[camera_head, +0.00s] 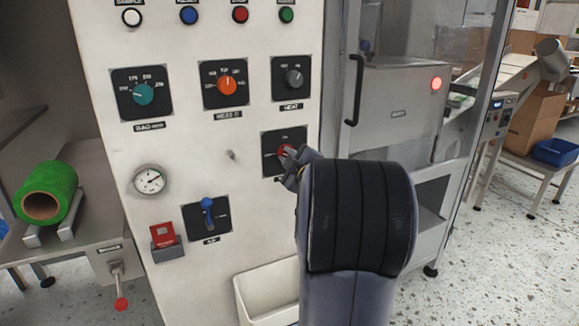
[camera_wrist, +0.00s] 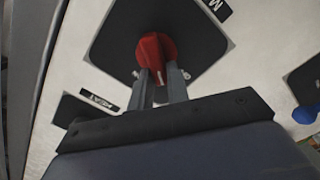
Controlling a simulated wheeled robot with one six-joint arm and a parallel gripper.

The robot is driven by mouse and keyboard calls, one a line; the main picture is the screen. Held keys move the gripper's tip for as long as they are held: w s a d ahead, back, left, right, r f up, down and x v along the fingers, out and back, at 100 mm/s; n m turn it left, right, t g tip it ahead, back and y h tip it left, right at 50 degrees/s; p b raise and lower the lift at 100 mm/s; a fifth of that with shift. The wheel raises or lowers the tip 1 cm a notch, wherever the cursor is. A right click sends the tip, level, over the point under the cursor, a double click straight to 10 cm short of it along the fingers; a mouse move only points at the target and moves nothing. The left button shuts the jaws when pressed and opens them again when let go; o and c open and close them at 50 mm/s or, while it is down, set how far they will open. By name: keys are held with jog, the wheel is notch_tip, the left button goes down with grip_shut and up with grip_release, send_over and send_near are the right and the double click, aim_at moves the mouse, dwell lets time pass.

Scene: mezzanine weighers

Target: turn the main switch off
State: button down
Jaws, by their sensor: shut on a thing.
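The main switch is a red rotary knob (camera_head: 285,150) on a black square plate (camera_head: 272,139), low on the right side of the white panel. My gripper (camera_head: 291,163) reaches it from the front right, and my arm hides the plate's lower right part. In the wrist view, the red knob (camera_wrist: 151,48) sits between the two grey fingers of my gripper (camera_wrist: 160,80), which are shut on it. A white mark shows on the knob's near end, between the fingers. The switch's position wording is too small or hidden to read.
Above the switch are a grey heat knob (camera_head: 293,78), an orange knob (camera_head: 227,85) and a teal knob (camera_head: 143,94). A blue lever (camera_head: 208,212) and a red-covered switch (camera_head: 163,234) are lower left. A white bin (camera_head: 268,292) stands below. A glass-fronted machine is right.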

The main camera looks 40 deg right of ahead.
jog(key=shift+a+f+n+b, duration=0.1)
jog(key=shift+f+n+b, duration=0.15)
jog(key=shift+n+b, duration=1.2)
jog(key=shift+a+f+n+b, duration=0.1)
jog(key=shift+f+n+b, duration=0.1)
jog(key=shift+n+b, duration=1.2)
jog(key=shift+d+n+p, duration=0.1)
jog(key=shift+n+p, duration=0.3)
jog(key=shift+n, duration=0.15)
jog(key=c, duration=1.4)
grip_release()
jog(key=shift+o, duration=0.2)
jog(key=p+v, duration=0.1)
jog(key=v, duration=0.9)
jog(key=shift+s, duration=0.4)
